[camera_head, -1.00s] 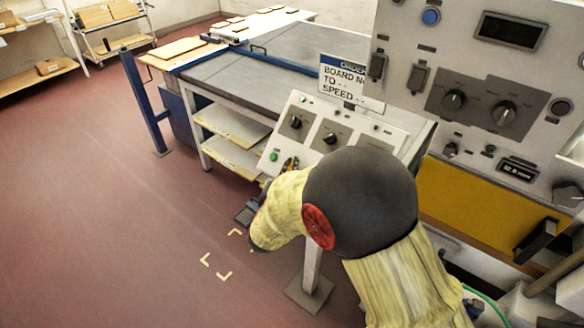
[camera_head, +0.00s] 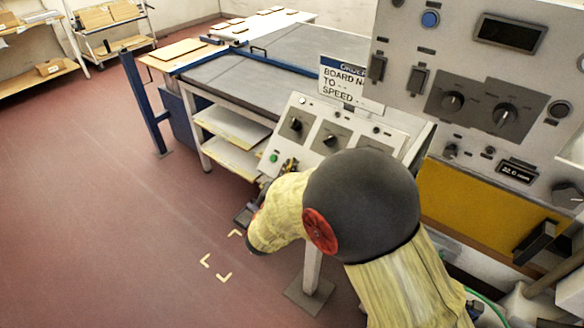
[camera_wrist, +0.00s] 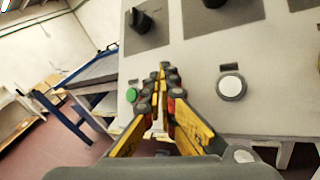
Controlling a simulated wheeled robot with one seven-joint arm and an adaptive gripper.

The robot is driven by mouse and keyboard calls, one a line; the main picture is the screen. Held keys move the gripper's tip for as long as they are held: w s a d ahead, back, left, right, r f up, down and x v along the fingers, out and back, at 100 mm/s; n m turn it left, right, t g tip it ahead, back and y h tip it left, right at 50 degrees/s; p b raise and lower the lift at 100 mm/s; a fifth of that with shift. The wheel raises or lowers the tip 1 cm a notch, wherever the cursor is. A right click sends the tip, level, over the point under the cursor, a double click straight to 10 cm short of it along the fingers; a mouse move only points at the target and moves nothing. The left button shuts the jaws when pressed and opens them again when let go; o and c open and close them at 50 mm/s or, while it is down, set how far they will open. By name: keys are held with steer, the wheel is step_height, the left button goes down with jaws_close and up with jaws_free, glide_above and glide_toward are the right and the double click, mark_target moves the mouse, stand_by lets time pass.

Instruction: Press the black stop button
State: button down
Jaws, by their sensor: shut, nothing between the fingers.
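The sloped control panel (camera_head: 309,150) carries a green button (camera_head: 273,157), black rotary knobs (camera_head: 296,124) and, in the wrist view, a white button (camera_wrist: 231,86). I cannot make out a black stop button; the stretch of panel between the green and white buttons is partly hidden behind my fingers. My gripper (camera_wrist: 164,70) is shut and empty, its fingertips at the panel face just right of the green button (camera_wrist: 132,94) and below a black knob (camera_wrist: 140,19). I cannot tell whether they touch the panel. In the head view my gripper (camera_head: 289,166) is partly hidden by my arm.
A larger grey control cabinet (camera_head: 400,105) with knobs and displays stands at right, above a yellow panel (camera_head: 455,205). A sign (camera_head: 343,82) stands behind the sloped panel. A conveyor table (camera_head: 260,90) and blue post (camera_head: 144,105) are behind. The red floor at left is clear.

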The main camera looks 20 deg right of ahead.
steer(key=shift+a+r, duration=0.1)
steer(key=shift+r, duration=0.05)
steer(key=s+a+r+p, duration=0.2)
steer(key=a+r, duration=0.1)
steer(key=shift+r+p, duration=0.25)
steer(key=shift+p, duration=0.1)
stand_by(0.4)
steer(key=shift+f, duration=0.1)
stand_by(0.4)
